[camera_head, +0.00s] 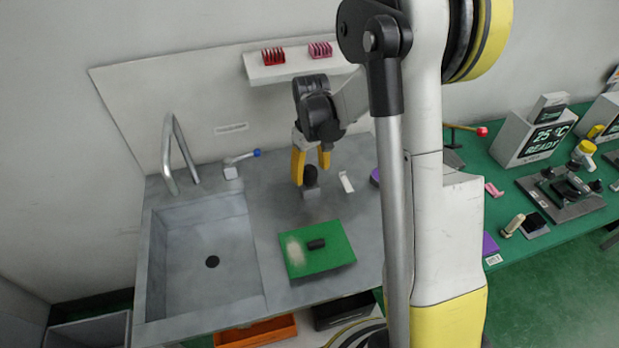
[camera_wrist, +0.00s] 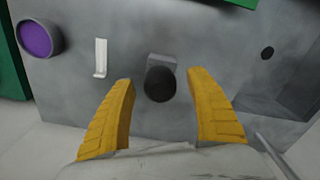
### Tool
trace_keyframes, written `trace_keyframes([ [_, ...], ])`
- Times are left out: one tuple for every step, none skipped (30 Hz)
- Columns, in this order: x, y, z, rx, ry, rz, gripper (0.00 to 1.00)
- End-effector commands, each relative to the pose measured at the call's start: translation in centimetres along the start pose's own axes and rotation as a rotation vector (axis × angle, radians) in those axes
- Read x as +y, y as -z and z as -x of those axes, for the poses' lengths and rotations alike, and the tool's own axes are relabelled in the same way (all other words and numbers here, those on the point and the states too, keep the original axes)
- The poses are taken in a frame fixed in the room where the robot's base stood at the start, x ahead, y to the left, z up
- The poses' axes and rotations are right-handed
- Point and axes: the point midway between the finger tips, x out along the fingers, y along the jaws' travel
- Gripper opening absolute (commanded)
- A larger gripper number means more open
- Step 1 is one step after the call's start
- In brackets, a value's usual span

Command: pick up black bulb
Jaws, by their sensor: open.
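The black bulb (camera_head: 310,175) sits on a small grey block (camera_head: 311,191) on the grey counter, right of the sink. In the wrist view the dark round bulb (camera_wrist: 160,84) lies centred between the two yellow fingers, with the grey block (camera_wrist: 161,60) partly hidden behind it. My gripper (camera_head: 311,178) is open, with its yellow fingers pointing down around or just above the bulb. In the wrist view my gripper (camera_wrist: 160,108) shows a gap on both sides of the bulb. I cannot tell how far the fingertips are above the counter.
A green board (camera_head: 335,262) with a black block lies in front. The sink (camera_head: 205,285), faucet (camera_head: 168,150) and blue-tipped lever (camera_head: 240,160) are left. A white strip (camera_head: 346,182) lies right of the bulb. A shelf (camera_head: 290,68) with red and pink items hangs behind.

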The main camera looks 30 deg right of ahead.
Motion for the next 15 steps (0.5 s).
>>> trace_keyframes([
  [0.1,0.0,-1.2,0.000,0.000,0.000,0.65],
  [0.1,0.0,-1.7,0.000,0.000,0.000,0.65],
  [0.0,0.0,-2.2,0.000,0.000,0.000,0.65],
  [0.0,0.0,-2.5,0.000,0.000,0.000,0.65],
  [0.0,0.0,-2.7,0.000,0.000,0.000,0.65],
  [0.0,0.0,-2.8,0.000,0.000,0.000,0.65],
  [0.0,0.0,-2.8,0.001,0.000,0.000,0.65],
  [0.0,0.0,-2.7,0.001,0.000,0.000,0.65],
  [0.0,0.0,-2.7,0.001,0.000,0.000,0.65],
  [0.0,0.0,-2.7,0.001,0.000,0.000,0.65],
  [0.0,0.0,-2.7,0.001,0.000,0.000,0.65],
  [0.0,0.0,-2.6,0.001,0.000,0.000,0.57],
  [0.0,0.0,-2.6,0.001,0.000,0.000,0.48],
  [0.0,0.0,-2.6,0.001,0.000,0.000,0.39],
  [0.0,0.0,-2.6,0.001,0.000,0.000,0.27],
])
